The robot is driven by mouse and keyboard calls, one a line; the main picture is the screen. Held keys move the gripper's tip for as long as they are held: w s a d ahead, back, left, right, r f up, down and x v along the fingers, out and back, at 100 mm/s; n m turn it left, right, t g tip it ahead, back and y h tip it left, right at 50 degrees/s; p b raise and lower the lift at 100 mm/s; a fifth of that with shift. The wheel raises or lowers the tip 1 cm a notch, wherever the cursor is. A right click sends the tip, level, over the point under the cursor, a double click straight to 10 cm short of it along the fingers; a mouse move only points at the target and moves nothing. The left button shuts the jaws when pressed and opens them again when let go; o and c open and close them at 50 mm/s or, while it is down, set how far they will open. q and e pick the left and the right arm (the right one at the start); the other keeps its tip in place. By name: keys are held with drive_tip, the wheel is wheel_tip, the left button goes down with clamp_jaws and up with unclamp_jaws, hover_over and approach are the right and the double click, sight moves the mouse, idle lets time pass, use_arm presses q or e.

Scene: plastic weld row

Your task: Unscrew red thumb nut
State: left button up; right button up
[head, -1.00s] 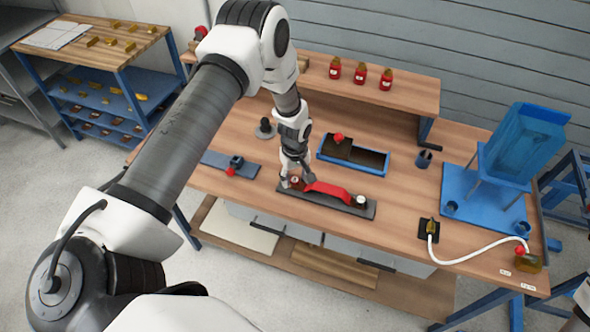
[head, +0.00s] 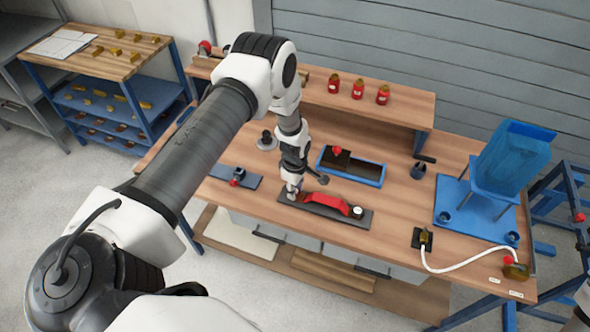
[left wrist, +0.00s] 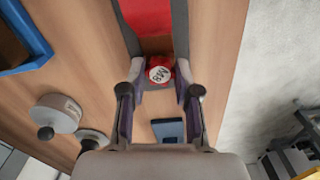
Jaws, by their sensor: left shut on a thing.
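The red thumb nut (left wrist: 160,70) has a white top marked M8 and sits at the end of a red curved bar in the left wrist view. My left gripper (left wrist: 159,78) is shut on this nut, with one finger on each side of it. In the head view my left gripper (head: 292,192) points down at the left end of a dark base plate (head: 325,208). It hides the nut there. The red bar (head: 326,203) lies along the plate, with a white-topped round piece (head: 357,211) at its right end. My right gripper is out of view.
A blue tray (head: 377,182) with dark contents lies behind the plate. A blue-grey plate (head: 217,167) with a small block lies to the left. A blue tank (head: 514,160) stands at the right, and a white hose (head: 455,268) runs near the front right. Red bottles (head: 357,90) stand on the shelf.

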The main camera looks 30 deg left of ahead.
use_arm(q)
drive_tip(key=n+p, duration=0.2)
drive_tip(key=shift+r+n, duration=0.25)
drive_tip(key=shift+n, duration=0.15)
drive_tip(key=shift+f+n, duration=0.15)
drive_tip(key=shift+n, duration=0.95)
drive_tip(key=shift+f+n, duration=0.15)
drive_tip(key=shift+n, duration=0.85)
drive_tip(key=n, duration=0.5)
drive_tip(key=shift+s, duration=0.1)
drive_tip(key=o, duration=1)
